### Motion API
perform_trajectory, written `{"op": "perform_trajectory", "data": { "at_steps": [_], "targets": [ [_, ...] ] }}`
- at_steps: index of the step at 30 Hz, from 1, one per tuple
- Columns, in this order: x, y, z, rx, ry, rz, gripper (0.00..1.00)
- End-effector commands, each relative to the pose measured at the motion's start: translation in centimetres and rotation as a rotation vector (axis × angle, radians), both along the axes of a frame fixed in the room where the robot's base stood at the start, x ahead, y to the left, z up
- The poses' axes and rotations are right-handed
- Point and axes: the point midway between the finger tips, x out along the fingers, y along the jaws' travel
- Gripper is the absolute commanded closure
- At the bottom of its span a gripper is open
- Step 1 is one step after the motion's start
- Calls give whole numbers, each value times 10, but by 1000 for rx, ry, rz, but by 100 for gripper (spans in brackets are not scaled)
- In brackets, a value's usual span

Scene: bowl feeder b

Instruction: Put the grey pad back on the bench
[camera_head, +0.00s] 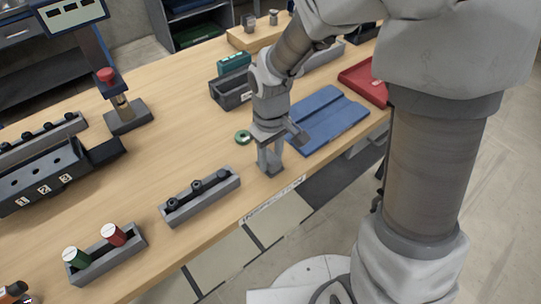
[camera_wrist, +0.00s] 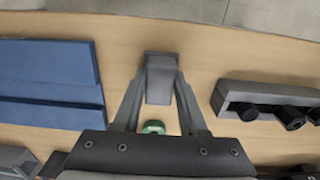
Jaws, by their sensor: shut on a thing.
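My gripper (camera_head: 269,158) is over the bench (camera_head: 165,130), near its front edge, pointing down. Its two fingers are shut on the grey pad (camera_wrist: 160,82), a small grey block between the fingertips in the wrist view. In the head view the pad (camera_head: 271,170) is partly hidden by the fingers, low over the wood. I cannot tell whether it touches the bench.
A blue folded mat (camera_head: 326,120) lies right of my gripper, a grey rack with black knobs (camera_head: 201,199) to the left. A small green ring (camera_head: 243,137) is just behind. A red tray (camera_head: 362,80) is farther right. Bare wood surrounds the pad.

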Motion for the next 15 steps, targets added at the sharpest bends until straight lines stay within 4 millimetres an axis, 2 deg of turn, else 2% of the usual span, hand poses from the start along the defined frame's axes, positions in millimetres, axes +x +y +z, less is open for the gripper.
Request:
{"op": "perform_trajectory", "data": {
  "at_steps": [2,3,7,15],
  "targets": [
    [0,0,-4,0,0,0,100],
    [0,0,-3,0,0,0,53],
    [0,0,-3,-1,1,0,30],
    [-1,0,-2,0,1,0,28]
  ]
}}
